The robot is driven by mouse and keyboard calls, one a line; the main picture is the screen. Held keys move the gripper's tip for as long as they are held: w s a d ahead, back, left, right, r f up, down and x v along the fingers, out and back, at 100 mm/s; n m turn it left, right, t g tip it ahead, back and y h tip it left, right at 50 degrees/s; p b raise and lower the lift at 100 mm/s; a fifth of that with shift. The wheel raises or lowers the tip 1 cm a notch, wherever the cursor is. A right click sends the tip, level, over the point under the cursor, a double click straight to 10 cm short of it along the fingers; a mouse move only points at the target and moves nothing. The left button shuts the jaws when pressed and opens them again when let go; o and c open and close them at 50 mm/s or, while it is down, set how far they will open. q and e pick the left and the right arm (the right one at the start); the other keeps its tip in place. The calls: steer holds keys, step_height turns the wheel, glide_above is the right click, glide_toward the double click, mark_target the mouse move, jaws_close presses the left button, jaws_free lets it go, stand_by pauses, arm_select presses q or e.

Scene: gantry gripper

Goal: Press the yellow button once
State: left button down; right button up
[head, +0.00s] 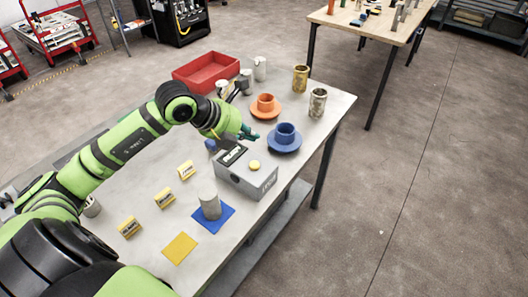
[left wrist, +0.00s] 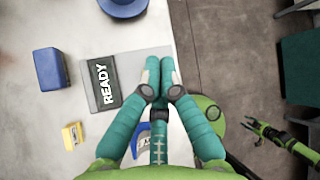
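The yellow button (head: 254,164) is a small round cap on top of a grey box (head: 262,182) near the table's right edge. The box has a dark screen (head: 234,155); in the left wrist view the screen (left wrist: 102,84) reads READY. My left gripper (head: 251,135) has teal fingers and hangs above and behind the box in the head view, apart from the button. In the left wrist view its fingers (left wrist: 160,66) are drawn together with nothing between them. They cover part of the box, and the button does not show there.
Behind the box stand a blue saucer with a cup (head: 284,139) and an orange one (head: 265,106). A blue block (left wrist: 50,68) lies beside the box. A grey cylinder (head: 209,207) stands on a blue mat in front. A red tray (head: 205,72) is farther back.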

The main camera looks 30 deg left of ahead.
mark_target(251, 165)
arm_select(q)
steer(key=shift+w+a+r+n, duration=0.1)
steer(key=shift+w+r+n, duration=0.1)
steer(key=shift+r+n, duration=0.4)
steer(key=shift+f, duration=0.1)
steer(key=shift+f, duration=0.15)
step_height(251, 165, down, 8)
steer(key=b, duration=0.5)
steer(key=shift+f+b, duration=0.3)
stand_by(0.7)
